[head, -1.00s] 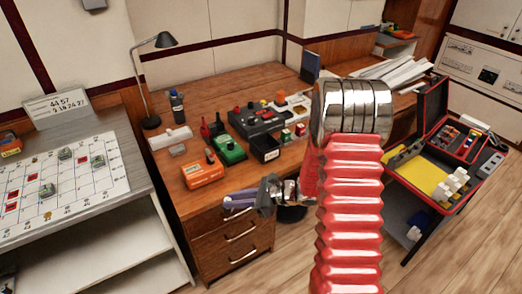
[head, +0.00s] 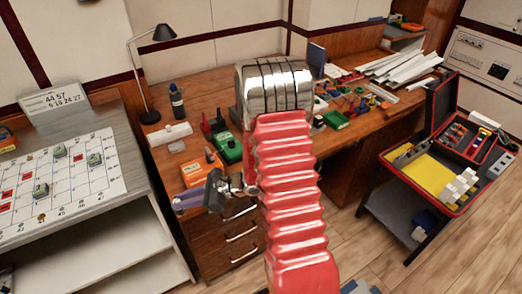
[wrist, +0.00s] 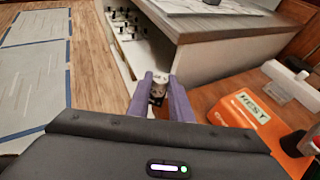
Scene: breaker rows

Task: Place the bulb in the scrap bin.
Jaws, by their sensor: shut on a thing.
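My gripper (head: 176,203) has purple fingers and hangs at the front left of the wooden desk, by the drawers. In the wrist view, my gripper (wrist: 159,82) is shut on a small pale and dark thing, probably the bulb (wrist: 158,90), partly hidden by the fingers. In the head view the bulb cannot be made out. I cannot identify the scrap bin in either current view; my red arm covers part of the desk's middle.
An orange tester (head: 200,168) and a green box (head: 229,148) sit near the desk's front left. The grey calendar bench (head: 124,215) stands left of the desk. A red case (head: 440,170) lies open at right. Floor is clear between the desk and case stand.

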